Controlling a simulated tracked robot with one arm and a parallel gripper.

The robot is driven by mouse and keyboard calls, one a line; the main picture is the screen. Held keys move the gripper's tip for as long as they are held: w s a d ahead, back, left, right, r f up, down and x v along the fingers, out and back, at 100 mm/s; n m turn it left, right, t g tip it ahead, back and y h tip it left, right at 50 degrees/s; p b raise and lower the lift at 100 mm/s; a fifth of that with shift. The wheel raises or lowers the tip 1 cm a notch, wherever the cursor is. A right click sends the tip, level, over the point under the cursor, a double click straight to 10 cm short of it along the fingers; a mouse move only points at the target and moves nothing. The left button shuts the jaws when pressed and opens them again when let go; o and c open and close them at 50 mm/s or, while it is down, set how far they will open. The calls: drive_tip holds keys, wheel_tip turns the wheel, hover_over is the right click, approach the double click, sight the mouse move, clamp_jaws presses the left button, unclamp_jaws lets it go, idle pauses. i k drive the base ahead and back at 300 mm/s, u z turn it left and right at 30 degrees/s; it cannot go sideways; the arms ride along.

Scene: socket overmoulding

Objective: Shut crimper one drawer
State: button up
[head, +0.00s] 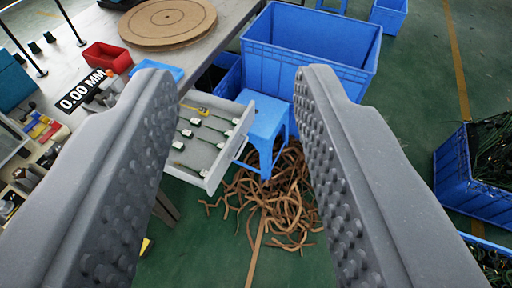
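A grey drawer (214,167) stands pulled out from under the edge of the workbench (230,27). It holds several small dark-and-white parts and a yellow item. My gripper (233,80) is open and empty, its two grey studded fingers wide apart in the foreground. The drawer shows in the gap between the fingers, nearer the left one, and lies beyond and below them. The left finger hides part of the bench and possibly the drawer's left end. No crimper label is readable.
A blue stool (265,122) stands close to the drawer's right side, above a pile of brown strips (280,200). A large blue crate (310,45) stands behind. More blue crates (470,175) are at right.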

sight(198, 155)
drive_tip(key=z, duration=0.2)
drive_tip(key=i, duration=0.7)
drive_tip(key=u, duration=0.85)
drive_tip(key=k, duration=1.05)
drive_tip(key=z, duration=0.35)
drive_tip(key=i, duration=1)
drive_tip(key=u, duration=0.05)
